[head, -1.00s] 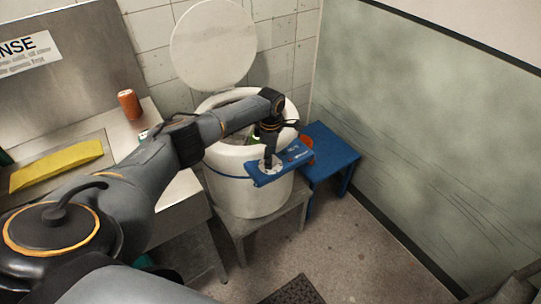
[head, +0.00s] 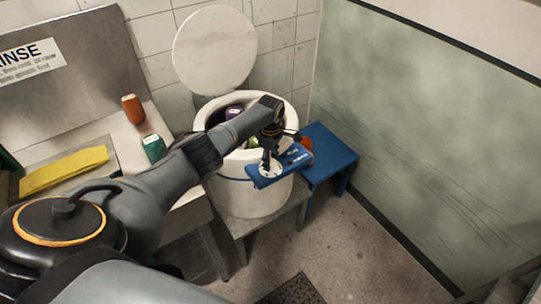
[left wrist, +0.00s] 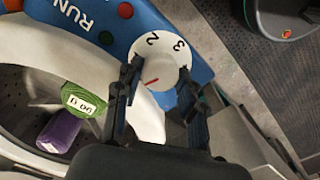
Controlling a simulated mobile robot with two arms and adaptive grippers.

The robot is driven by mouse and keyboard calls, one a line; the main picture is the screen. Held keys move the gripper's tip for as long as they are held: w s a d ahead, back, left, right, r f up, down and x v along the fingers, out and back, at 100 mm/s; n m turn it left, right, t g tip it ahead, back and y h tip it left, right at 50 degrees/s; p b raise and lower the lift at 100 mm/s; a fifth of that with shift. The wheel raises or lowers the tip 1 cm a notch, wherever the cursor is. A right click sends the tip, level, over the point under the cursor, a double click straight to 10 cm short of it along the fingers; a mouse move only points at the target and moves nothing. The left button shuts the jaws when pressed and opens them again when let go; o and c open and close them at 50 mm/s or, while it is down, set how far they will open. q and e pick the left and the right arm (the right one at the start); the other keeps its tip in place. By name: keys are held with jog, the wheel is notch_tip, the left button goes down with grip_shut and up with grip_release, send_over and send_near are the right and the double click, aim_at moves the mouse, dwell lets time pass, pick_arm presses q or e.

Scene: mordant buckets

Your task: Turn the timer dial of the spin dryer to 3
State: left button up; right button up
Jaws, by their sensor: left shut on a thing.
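The spin dryer (head: 245,199) is a white drum with its round lid (head: 214,48) raised at the back. A blue control panel (head: 299,158) juts from its front. The white timer dial (head: 264,173) sits on the panel's left end. In the left wrist view the dial (left wrist: 152,45) shows the numerals 2 and 3 and a red line near its lower edge, between my fingers. My left gripper (left wrist: 158,84) is shut on the dial, one finger on each side; it also shows in the head view (head: 270,163). My right gripper is not in view.
Purple (left wrist: 60,131) and green (left wrist: 84,98) rolls lie inside the drum. The dryer stands on a grey stand beside a blue stool (head: 330,152). A steel counter at left holds an orange can (head: 132,108), a green can (head: 153,148) and a yellow cloth (head: 65,170).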

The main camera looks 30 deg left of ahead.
pick_arm(q)
jog(key=m, duration=0.3)
jog(key=shift+m, duration=0.4)
jog(key=m, duration=0.4)
jog(key=shift+m, duration=0.3)
jog(key=m, duration=1.1)
jog(key=shift+m, duration=0.4)
jog(key=m, duration=0.4)
jog(key=shift+b, duration=0.35)
jog(key=m, duration=0.4)
jog(key=shift+m, duration=0.4)
jog(key=shift+m+b, duration=0.45)
jog(key=shift+m, duration=1.05)
jog(key=shift+w, duration=0.1)
